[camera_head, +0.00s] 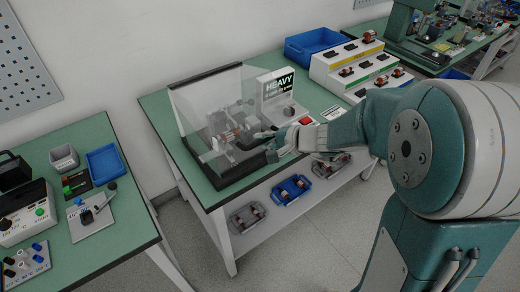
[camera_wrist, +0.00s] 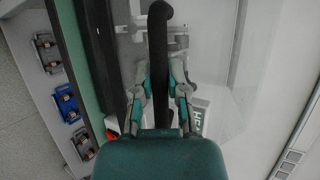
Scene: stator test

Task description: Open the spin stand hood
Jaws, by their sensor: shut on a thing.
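The spin stand hood (camera_head: 205,100) is a clear box-like cover with black edges on the green bench at centre in the head view. Metal spindle parts show through its clear panel. My gripper (camera_head: 274,143) is at the hood's front right side, reaching in from the right. In the wrist view, a dark bar-like handle (camera_wrist: 158,40) runs between the two fingers of my gripper (camera_wrist: 160,80), which are shut on it. In the head view, my fingers partly hide the handle. I cannot tell whether the hood's lower edge is clear of its base.
A white panel marked HEAVY (camera_head: 278,88) stands beside the hood, with a red button (camera_head: 305,121) close to my gripper. A stepped white rack (camera_head: 350,68) and blue bin (camera_head: 312,42) are behind. Trays of parts (camera_head: 291,189) sit on the shelf below. A second bench (camera_head: 100,240) is left.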

